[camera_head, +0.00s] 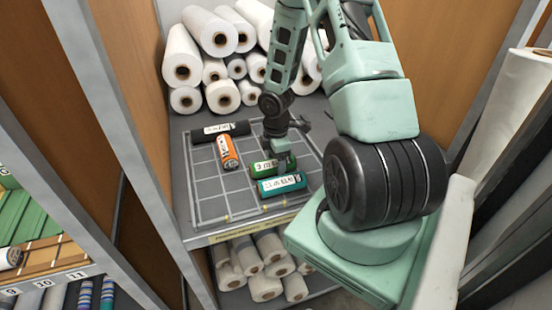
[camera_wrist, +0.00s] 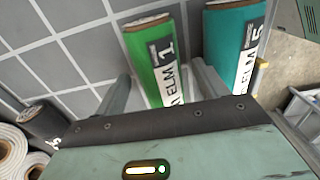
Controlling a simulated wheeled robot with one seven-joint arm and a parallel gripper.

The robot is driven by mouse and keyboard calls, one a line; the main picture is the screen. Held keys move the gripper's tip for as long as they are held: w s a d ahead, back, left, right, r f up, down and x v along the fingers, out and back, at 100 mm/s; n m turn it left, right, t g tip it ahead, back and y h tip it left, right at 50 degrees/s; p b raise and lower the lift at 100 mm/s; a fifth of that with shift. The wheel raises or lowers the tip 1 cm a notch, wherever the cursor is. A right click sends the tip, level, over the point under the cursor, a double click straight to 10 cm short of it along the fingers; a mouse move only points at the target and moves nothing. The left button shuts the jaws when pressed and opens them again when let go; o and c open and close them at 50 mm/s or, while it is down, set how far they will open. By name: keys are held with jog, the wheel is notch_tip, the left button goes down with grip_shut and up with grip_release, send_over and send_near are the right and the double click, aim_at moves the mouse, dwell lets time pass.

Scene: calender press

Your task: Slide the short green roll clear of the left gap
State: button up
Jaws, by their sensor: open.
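The short green roll (camera_head: 262,168) lies on the gridded tray (camera_head: 207,190), just behind a teal roll (camera_head: 282,185). My gripper (camera_head: 279,150) is open above the green roll. In the wrist view the green roll (camera_wrist: 150,50), with a white label reading ELM 1, lies between my two open fingers (camera_wrist: 161,70). I cannot tell whether either finger touches it. The right finger is between the green roll and the teal roll (camera_wrist: 233,35). The green roll's near end is hidden by my gripper. I cannot tell which space is the left gap.
An orange roll (camera_head: 228,152) lies left of the green roll. A dark roll (camera_head: 219,130) lies along the tray's back. White rolls (camera_head: 211,35) are stacked behind. The front left of the tray is bare. Small brass pegs (camera_head: 226,218) line its front edge.

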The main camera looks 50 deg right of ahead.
notch_tip(320, 180, up, 17)
jog(key=p, duration=0.1)
jog(key=shift+r, duration=0.2)
dwell(0.3)
jog(key=a+m+b, duration=0.1)
jog(key=a+b, duration=0.3)
jog(key=a, duration=2)
jog(key=s+a+f+m+b, duration=0.1)
jog(key=s+a+m+b, duration=0.1)
jog(key=s+a, duration=1.2)
jog(key=shift+s+a+y+b, duration=0.3)
jog(key=shift+s+a+b, duration=0.05)
jog(key=shift+b, duration=0.3)
